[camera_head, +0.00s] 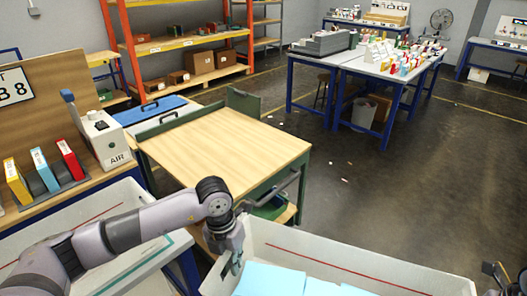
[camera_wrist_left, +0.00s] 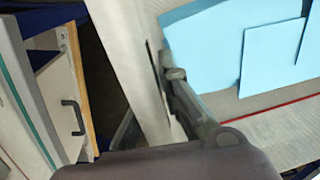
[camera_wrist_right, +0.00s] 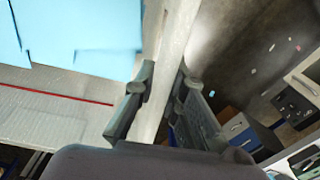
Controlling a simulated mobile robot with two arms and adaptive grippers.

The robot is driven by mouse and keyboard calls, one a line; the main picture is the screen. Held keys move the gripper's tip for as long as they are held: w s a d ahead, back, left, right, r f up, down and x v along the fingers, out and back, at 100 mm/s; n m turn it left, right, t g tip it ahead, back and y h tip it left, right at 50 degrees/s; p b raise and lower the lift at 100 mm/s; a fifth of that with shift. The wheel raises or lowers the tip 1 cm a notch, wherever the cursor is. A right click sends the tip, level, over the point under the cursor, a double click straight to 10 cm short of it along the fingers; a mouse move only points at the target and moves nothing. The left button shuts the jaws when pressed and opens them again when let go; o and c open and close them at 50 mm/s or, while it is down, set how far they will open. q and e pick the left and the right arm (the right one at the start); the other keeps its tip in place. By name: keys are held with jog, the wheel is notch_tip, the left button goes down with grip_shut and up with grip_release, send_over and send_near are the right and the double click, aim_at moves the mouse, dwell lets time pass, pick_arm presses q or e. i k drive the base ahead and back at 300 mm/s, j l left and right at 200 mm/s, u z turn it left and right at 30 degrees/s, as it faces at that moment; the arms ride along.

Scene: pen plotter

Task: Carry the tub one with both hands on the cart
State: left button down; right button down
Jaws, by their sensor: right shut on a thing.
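The white tub (camera_head: 350,265) with a red line inside is at the bottom of the head view, cut off by the frame. Light blue sheets (camera_head: 270,280) lie in it. My left gripper (camera_head: 236,262) is at its left wall; in the left wrist view its fingers stand apart on either side of the wall (camera_wrist_left: 135,65). My right gripper (camera_wrist_right: 160,85) is shut on the tub's opposite wall (camera_wrist_right: 170,45), one finger inside and one outside. The cart (camera_head: 225,150) has a bare wooden top, green frame and dark handle, and stands beyond the tub to the left.
Another white container (camera_head: 125,195) with a red line is at lower left, beside a bench with an AIR box (camera_head: 105,140) and coloured boxes (camera_head: 45,172). Blue-legged tables (camera_head: 370,65) and orange shelving (camera_head: 180,45) stand farther back. The floor (camera_head: 400,180) right of the cart is mostly clear.

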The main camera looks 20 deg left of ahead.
aim_at(249, 159)
jog(key=i+z, duration=0.15)
jog(key=i, duration=0.8)
jog(key=i+u, duration=0.3)
jog(key=i, duration=0.2)
jog(key=i+u, duration=0.25)
jog(key=i, duration=0.3)
jog(key=i+u, duration=0.35)
jog(key=i, duration=0.15)
jog(key=i+l+u, duration=0.15)
jog(key=i+u, duration=0.35)
jog(key=u, duration=1.1)
